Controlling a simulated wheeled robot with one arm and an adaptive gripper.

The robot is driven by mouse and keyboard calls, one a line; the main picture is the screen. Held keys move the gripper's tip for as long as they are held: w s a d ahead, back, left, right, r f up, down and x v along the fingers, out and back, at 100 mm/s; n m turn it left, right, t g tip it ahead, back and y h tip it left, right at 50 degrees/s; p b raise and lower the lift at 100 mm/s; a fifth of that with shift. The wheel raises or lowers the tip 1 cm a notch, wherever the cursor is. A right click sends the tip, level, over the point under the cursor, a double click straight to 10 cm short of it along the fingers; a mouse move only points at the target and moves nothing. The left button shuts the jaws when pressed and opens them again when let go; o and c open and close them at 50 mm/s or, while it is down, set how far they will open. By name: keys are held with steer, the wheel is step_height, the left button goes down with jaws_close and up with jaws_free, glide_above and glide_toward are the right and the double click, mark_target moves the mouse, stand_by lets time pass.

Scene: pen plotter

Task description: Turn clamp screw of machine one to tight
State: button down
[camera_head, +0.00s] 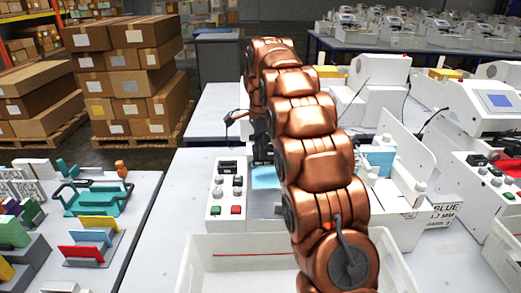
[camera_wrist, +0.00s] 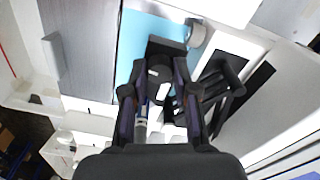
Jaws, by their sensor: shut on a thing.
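In the wrist view my gripper (camera_wrist: 160,82) has its two dark fingers closed around a small dark, round part (camera_wrist: 159,68), which appears to be the clamp screw. The fingers cover much of it, so how far it is turned cannot be told. A light blue sheet (camera_wrist: 145,25) lies beside and behind it, with a grey knob (camera_wrist: 196,34) close by. In the head view a machine with a white control panel (camera_head: 226,190) stands left of my copper arm. The arm hides most of my gripper and the clamp area there.
A white open bin (camera_head: 230,242) stands in front of the machine. Another machine with a white upright panel (camera_head: 414,150) is at right. A side table at left holds coloured folders (camera_head: 92,236) and a teal tool (camera_head: 98,197). Stacked cartons (camera_head: 120,70) stand behind.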

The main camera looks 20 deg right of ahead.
steer(key=m+b, duration=0.1)
steer(key=m, duration=0.3)
steer(key=shift+f+m, duration=0.1)
steer(key=shift+m, duration=0.2)
steer(key=shift+m+b, duration=0.4)
steer(key=shift+m, duration=1.4)
steer(key=c, duration=0.9)
jaws_free()
